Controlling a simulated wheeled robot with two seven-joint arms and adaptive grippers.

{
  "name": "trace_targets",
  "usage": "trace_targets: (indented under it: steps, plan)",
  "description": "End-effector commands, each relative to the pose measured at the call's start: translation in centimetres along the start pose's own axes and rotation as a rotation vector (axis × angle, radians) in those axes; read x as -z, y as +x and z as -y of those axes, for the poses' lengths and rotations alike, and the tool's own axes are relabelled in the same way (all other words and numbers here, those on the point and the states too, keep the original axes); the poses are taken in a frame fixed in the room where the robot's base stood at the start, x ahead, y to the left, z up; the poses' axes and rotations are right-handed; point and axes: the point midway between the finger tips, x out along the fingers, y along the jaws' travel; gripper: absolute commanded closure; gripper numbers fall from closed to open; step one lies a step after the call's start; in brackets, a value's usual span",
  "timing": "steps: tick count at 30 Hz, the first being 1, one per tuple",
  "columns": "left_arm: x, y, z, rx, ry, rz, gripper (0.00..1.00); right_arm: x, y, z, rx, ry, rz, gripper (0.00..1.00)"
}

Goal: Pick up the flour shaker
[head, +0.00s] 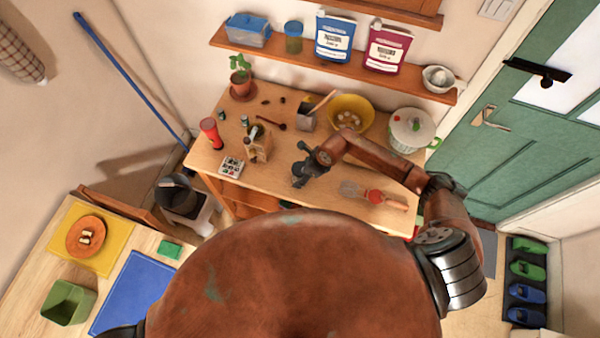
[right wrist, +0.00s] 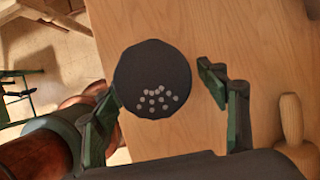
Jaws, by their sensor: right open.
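The flour shaker (right wrist: 152,79) shows in the right wrist view as a dark round lid with several pale holes, seen from above. My right gripper (right wrist: 160,88) is open, with one finger on each side of the lid. A gap shows between the lid and the right finger; the left finger is close to the lid's edge, and I cannot tell if it touches. In the head view my right gripper (head: 300,177) is over the front middle of the wooden table, and it largely hides the shaker there. My left gripper is not clearly in view.
A wooden handle (right wrist: 291,120) lies right of the gripper in the wrist view. The table's front edge is close.

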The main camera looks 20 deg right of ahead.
Motion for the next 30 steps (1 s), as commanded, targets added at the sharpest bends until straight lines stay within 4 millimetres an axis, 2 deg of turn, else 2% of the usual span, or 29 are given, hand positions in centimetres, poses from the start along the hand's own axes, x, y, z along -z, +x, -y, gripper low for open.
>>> trace_targets:
  steps: [5,13,30]
  plan:
    - [0.1,-0.5,0.0,0.0,0.0,0.0,0.34,-0.1,1.7,-0.1,-0.001,0.0,0.001,0.33]
    - [0.1,-0.5,0.0,0.0,0.0,0.0,0.34,0.0,1.9,0.0,0.0,-0.001,0.001,0.34]
    - [0.1,-0.5,0.0,0.0,0.0,-0.001,0.34,-0.1,1.8,0.0,0.0,0.0,0.001,0.74]
